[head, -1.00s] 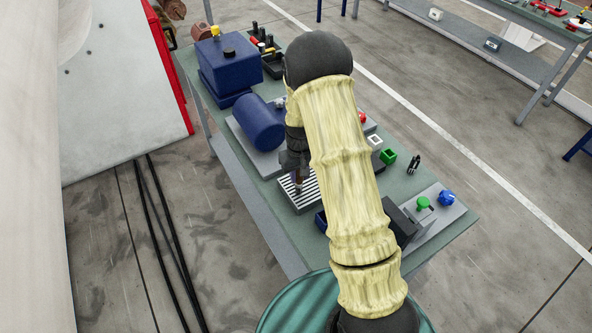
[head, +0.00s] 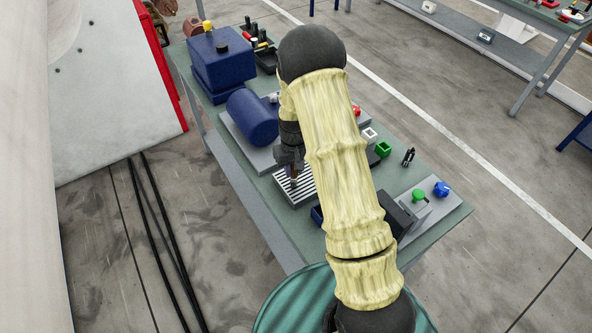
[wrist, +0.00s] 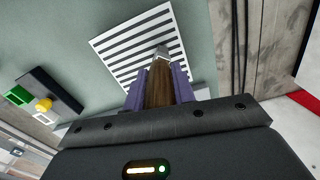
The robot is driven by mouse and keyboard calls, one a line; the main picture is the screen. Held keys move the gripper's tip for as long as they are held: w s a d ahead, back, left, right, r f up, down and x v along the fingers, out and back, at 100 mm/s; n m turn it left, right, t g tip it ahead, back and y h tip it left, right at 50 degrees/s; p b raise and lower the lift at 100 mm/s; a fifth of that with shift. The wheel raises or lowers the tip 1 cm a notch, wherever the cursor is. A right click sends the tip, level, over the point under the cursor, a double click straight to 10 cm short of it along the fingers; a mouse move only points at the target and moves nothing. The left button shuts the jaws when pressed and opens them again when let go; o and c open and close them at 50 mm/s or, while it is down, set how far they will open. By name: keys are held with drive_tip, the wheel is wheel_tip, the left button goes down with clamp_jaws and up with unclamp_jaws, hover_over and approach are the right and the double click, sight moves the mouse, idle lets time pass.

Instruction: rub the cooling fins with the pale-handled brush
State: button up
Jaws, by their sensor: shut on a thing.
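The cooling fins (head: 284,197) are a light plate with dark parallel slots, lying on the green bench top; they also show in the wrist view (wrist: 112,48). My gripper (head: 291,168) is over them, pointing down. In the wrist view its purple fingers (wrist: 158,88) are shut on the brush (wrist: 159,88). The part of the brush between the fingers looks brown, not pale, and a grey-white end shows beyond it at the edge of the fins. I cannot tell whether the brush touches the fins. My arm hides part of the bench.
A blue cylinder (head: 252,117) on a grey base and a blue box (head: 215,60) stand behind the fins. The bench's left edge is close to the fins.

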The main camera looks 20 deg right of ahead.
drive_tip(key=shift+w+a+f, duration=0.1)
drive_tip(key=shift+w+a, duration=0.1)
drive_tip(key=shift+w, duration=0.45)
drive_tip(key=shift+w+a, duration=0.2)
drive_tip(key=shift+w, duration=0.4)
wheel_tip(320, 180, up, 6)
drive_tip(key=p, duration=0.3)
drive_tip(key=shift+p, duration=0.4)
wheel_tip(320, 180, up, 3)
drive_tip(key=shift+r+p, duration=0.1)
drive_tip(key=shift+p, duration=0.8)
